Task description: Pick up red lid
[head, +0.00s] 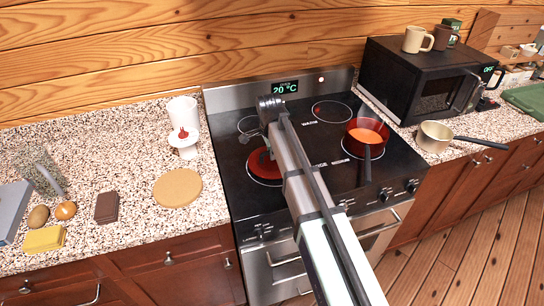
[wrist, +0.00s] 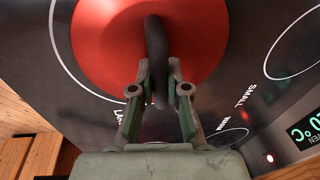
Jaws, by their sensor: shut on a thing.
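The red lid (head: 263,167) is over the front left burner of the black stove, partly hidden by my arm in the head view. In the wrist view the red lid (wrist: 105,45) is round with a dark curved handle (wrist: 155,50). My gripper (wrist: 160,92) is shut on that handle, one finger on each side. In the head view my gripper (head: 268,148) reaches down to the lid and is mostly hidden. I cannot tell whether the lid touches the stove top.
A red pot (head: 367,134) with orange contents sits on the right burner, its handle toward the front.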

